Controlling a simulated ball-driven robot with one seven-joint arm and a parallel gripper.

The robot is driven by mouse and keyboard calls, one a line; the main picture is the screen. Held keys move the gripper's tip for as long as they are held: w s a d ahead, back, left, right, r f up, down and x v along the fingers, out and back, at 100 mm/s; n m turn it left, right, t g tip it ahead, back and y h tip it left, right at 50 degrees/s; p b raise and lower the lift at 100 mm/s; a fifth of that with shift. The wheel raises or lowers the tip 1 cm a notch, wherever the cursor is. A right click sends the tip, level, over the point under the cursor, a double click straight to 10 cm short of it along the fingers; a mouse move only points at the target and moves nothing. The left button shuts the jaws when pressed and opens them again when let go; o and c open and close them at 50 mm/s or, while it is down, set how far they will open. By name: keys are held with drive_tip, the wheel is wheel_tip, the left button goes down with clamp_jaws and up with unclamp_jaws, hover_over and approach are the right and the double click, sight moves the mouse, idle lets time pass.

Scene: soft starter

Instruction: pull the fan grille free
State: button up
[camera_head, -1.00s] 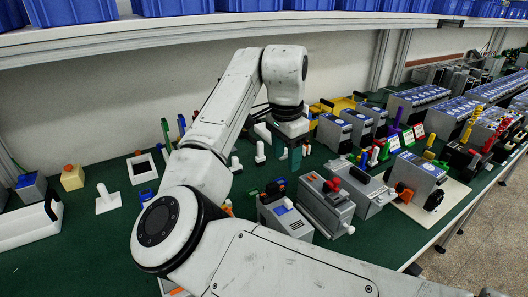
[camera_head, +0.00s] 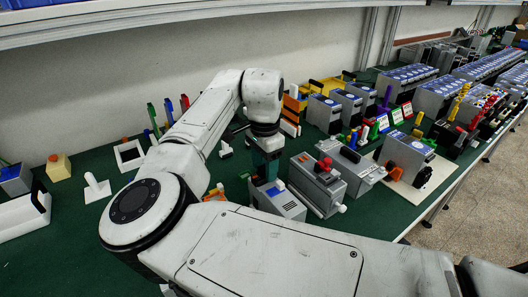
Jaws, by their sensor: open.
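My gripper (camera_head: 266,166) points down with teal fingers and is open by the near end of my arm, just above the back of a grey slotted box (camera_head: 278,204) with a blue and white label. Whether the fingers touch the box I cannot tell. Another grey unit (camera_head: 408,158) stands on a white plate at the right, with an orange part (camera_head: 393,172) and a black round part (camera_head: 422,179) on its near side. I cannot make out for certain which part is the fan grille.
A grey box with a red knob (camera_head: 318,187) and a flat grey box with a black handle (camera_head: 352,168) stand close to the right of my gripper. Several grey units line the back right.

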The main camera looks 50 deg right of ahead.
sight(264, 167)
drive_tip(key=shift+f, duration=0.45)
clamp_jaws()
idle(0.6)
drive_tip(key=shift+r+p, duration=0.7)
drive_tip(key=shift+p, duration=0.15)
idle(0.7)
drive_tip(key=shift+r+p, duration=1.85)
